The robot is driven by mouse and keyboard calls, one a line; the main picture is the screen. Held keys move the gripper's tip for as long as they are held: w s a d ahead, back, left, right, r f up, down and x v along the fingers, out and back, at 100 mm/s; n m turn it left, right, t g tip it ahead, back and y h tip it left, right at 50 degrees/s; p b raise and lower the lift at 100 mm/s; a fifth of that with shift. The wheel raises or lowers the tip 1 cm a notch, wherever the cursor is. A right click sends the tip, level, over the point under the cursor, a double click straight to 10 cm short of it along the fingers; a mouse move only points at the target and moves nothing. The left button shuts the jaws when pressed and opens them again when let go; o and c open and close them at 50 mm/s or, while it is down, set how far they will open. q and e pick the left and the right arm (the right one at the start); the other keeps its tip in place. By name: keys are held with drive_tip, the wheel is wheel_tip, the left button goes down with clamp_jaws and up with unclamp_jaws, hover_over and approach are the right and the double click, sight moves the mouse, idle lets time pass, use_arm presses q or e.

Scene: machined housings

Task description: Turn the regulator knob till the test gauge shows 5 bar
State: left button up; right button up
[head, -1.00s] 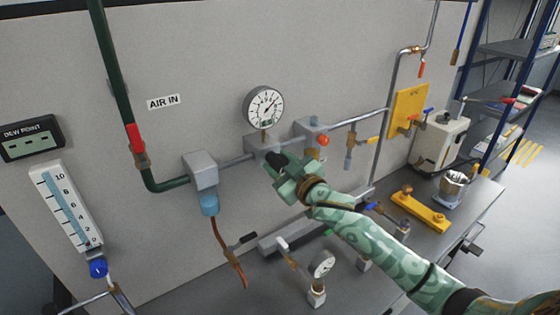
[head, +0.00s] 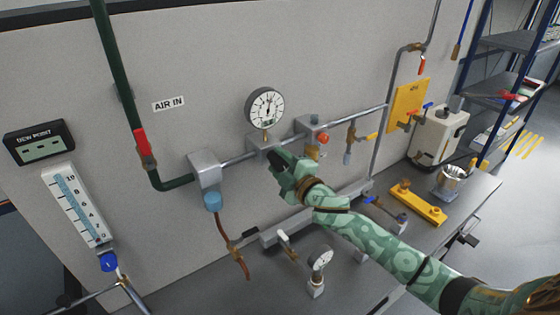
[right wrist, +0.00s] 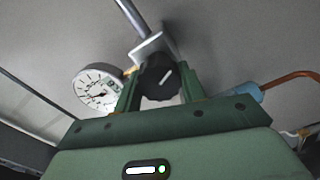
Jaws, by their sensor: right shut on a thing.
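The black regulator knob (right wrist: 158,80) sits between the two green fingers of my right gripper (right wrist: 160,92) in the right wrist view. Its white mark slants up to the right. In the head view my right gripper (head: 278,162) is shut on the knob and hides most of it. The grey regulator body (head: 262,143) is on the wall pipe. A round white gauge (head: 266,107) stands above it; its needle points nearly straight up, but the figures are too small to read. This gauge also shows tilted in the right wrist view (right wrist: 97,90). My left gripper is out of view.
A filter with a blue bowl (head: 212,200) hangs left of the regulator, and a valve block with an orange knob (head: 322,138) is on its right. A smaller gauge (head: 320,258) stands on the bench below my right arm. A yellow bracket (head: 418,208) lies farther right.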

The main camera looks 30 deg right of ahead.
drive_tip(key=shift+n, duration=0.5)
drive_tip(key=o, duration=1)
drive_tip(key=shift+c, duration=0.2)
drive_tip(key=s+d+b, duration=0.2)
drive_tip(key=s, duration=1.4)
drive_tip(key=shift+d, duration=0.15)
drive_tip(key=shift+f, duration=0.1)
